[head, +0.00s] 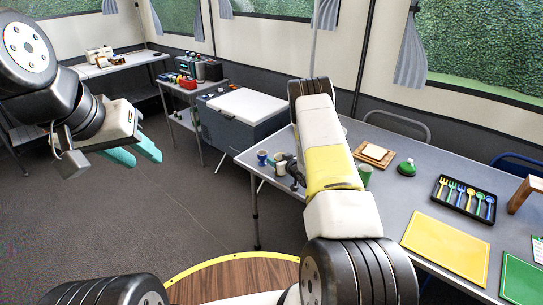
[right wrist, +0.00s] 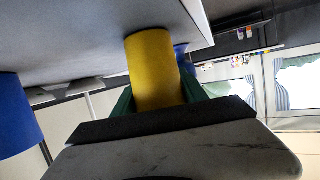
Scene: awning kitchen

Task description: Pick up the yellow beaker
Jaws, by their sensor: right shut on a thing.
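The yellow beaker (right wrist: 155,65) stands out in the right wrist view, between the green fingers of my right gripper (right wrist: 157,92). The gripper is shut on it. I cannot tell whether the beaker touches the grey table (right wrist: 75,40). In the head view my right arm hides the yellow beaker and the fingers. My left gripper (head: 143,158), with teal fingers, is open and empty above the floor at the left, away from the table.
A blue cup (head: 262,157) stands near the table's left end; a large blue thing (right wrist: 18,118) is close by in the wrist view. A green cup (head: 365,174), wooden board (head: 374,153), cutlery tray (head: 452,206) and yellow mat (head: 445,246) lie right of my arm.

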